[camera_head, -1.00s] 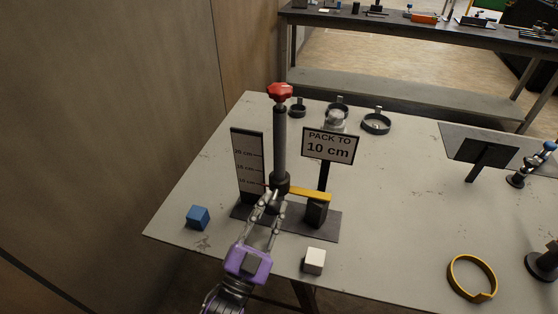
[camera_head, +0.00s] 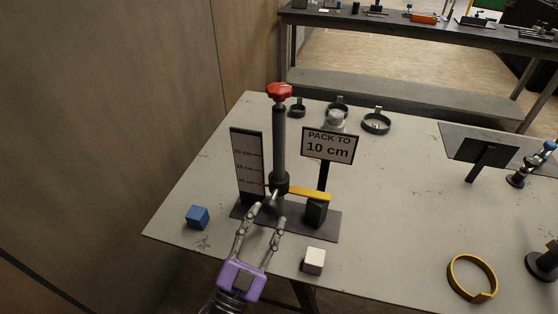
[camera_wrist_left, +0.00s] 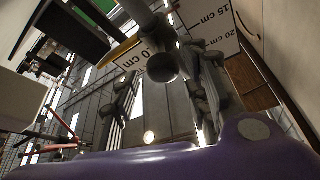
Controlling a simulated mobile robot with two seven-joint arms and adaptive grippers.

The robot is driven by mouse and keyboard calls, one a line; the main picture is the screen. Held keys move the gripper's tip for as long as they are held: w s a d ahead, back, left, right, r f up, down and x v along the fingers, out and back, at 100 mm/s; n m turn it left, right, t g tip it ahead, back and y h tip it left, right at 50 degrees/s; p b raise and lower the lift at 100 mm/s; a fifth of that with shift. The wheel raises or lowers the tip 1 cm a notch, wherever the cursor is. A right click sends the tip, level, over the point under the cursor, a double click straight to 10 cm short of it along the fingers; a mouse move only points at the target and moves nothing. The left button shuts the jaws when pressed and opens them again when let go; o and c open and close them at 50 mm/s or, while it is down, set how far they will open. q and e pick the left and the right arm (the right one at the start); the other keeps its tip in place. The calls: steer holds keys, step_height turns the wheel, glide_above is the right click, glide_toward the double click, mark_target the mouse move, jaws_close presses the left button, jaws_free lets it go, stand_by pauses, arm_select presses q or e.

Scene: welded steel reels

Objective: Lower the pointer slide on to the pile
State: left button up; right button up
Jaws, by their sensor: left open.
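The pointer slide is a dark collar (camera_head: 279,186) low on an upright grey post (camera_head: 279,140) with a red knob on top. Its yellow arm (camera_head: 310,194) reaches right, over a dark block (camera_head: 316,213) on the base plate; I cannot tell whether they touch. In the left wrist view a dark round knob (camera_wrist_left: 162,67) lies by the fingertips, with part of the yellow arm (camera_wrist_left: 124,47) beyond. My left gripper (camera_head: 266,212) is open and empty, just in front of the collar. My right gripper is not in view.
A scale board (camera_head: 247,164) stands left of the post, and a "PACK TO 10 cm" sign (camera_head: 329,146) behind right. A blue cube (camera_head: 197,217) and a white cube (camera_head: 314,260) flank my gripper. A yellow ring (camera_head: 472,278) lies right.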

arm_select(q)
steer(key=v, duration=0.3)
steer(key=shift+s+a+f, duration=0.1)
steer(key=shift+s+a, duration=0.05)
steer(key=shift+s, duration=0.1)
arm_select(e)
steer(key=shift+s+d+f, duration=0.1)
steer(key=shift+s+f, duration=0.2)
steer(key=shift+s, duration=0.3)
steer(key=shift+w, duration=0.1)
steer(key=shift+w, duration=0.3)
